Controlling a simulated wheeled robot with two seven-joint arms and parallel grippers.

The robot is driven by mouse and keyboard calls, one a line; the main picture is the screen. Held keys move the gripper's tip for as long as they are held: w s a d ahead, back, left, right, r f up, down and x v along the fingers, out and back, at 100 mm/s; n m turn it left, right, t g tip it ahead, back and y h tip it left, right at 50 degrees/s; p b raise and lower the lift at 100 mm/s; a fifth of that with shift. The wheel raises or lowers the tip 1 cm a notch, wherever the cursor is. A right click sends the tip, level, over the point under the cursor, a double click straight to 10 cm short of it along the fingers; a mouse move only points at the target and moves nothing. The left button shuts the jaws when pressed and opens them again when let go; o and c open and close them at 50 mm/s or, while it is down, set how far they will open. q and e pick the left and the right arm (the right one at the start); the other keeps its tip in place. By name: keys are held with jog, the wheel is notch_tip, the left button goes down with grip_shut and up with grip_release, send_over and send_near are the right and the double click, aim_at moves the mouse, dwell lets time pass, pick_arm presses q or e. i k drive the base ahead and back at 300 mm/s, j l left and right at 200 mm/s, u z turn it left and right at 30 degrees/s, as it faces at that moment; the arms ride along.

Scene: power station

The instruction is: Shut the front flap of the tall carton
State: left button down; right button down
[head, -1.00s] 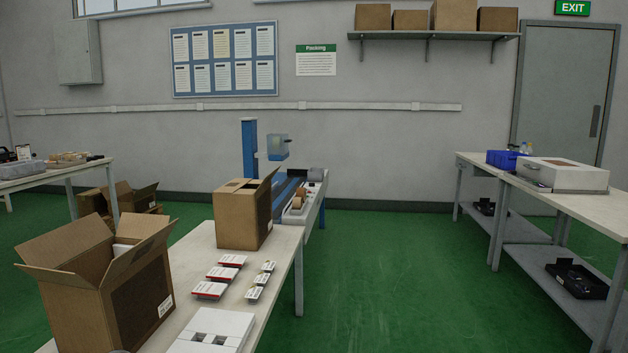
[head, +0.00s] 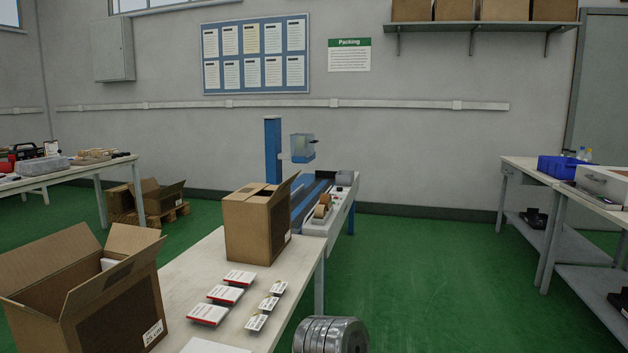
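A brown carton (head: 256,222) stands upright at the far end of the packing table (head: 190,302). One of its flaps (head: 284,201) stands up and leans outward on the right side. Its other top flaps look folded inward, with a small dark gap between them. A larger open carton (head: 112,318) stands at the near left, flaps up and spread, with something white inside; its lower left part is cut off by the frame. Neither of my grippers shows in the head view, so I cannot see their fingers.
Several red-and-white boxes (head: 225,294) and smaller white packs (head: 263,304) lie on the table beside the cartons. A blue and white machine (head: 330,208) stands behind the far carton. Green floor (head: 430,290) is clear to the right, up to another bench (head: 537,172).

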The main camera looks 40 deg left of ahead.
aim_at(285, 184)
jog(key=i+j, duration=0.2)
jog(key=i, duration=1.05)
jog(key=i+j+u, duration=0.1)
jog(key=i, duration=1.15)
jog(key=j, duration=0.05)
